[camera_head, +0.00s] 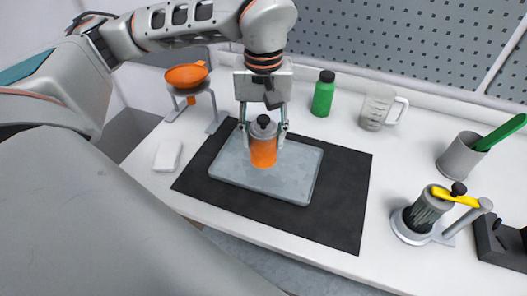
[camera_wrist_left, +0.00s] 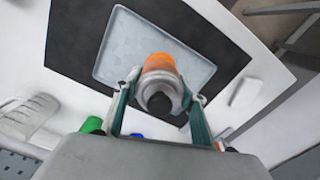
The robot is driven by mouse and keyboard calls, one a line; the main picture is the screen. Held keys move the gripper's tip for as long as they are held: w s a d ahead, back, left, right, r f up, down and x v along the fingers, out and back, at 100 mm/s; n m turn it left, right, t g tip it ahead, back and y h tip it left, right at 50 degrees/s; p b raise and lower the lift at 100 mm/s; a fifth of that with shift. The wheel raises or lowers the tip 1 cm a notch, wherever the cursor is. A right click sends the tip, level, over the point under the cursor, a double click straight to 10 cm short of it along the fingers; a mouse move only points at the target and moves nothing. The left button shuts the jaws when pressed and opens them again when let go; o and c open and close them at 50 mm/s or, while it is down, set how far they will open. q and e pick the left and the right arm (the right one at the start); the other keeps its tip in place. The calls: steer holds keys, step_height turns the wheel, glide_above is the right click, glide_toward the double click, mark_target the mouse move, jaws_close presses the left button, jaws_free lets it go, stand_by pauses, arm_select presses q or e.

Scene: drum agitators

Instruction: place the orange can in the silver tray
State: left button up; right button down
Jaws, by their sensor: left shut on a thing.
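The orange can (camera_head: 263,152) has a grey top with a black knob. My left gripper (camera_head: 264,133) is shut on its upper part, one finger on each side. The can is upright over the silver tray (camera_head: 305,186), which lies on a black mat. In the left wrist view the can (camera_wrist_left: 158,64) sits between the fingers of my left gripper (camera_wrist_left: 160,95), with the silver tray (camera_wrist_left: 118,40) beyond it. I cannot tell whether the can's base touches the tray. My right gripper is not in view.
The black mat (camera_head: 345,205) covers the counter's middle. Behind it stand a green bottle (camera_head: 323,94) and a clear measuring jug (camera_head: 377,108). An orange funnel (camera_head: 187,76) on a stand and a white block (camera_head: 167,156) are left. A grey cup (camera_head: 460,157) and a dark cylinder device (camera_head: 425,213) are right.

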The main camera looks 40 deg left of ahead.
mark_target(263, 119)
arm_select(q)
steer(key=shift+f, duration=2.7)
steer(key=shift+f, duration=0.15)
steer(key=o, duration=1.2)
steer(key=shift+o, duration=0.2)
step_height(263, 119, up, 12)
steer(key=shift+r, duration=0.15)
steer(key=shift+s, duration=0.1)
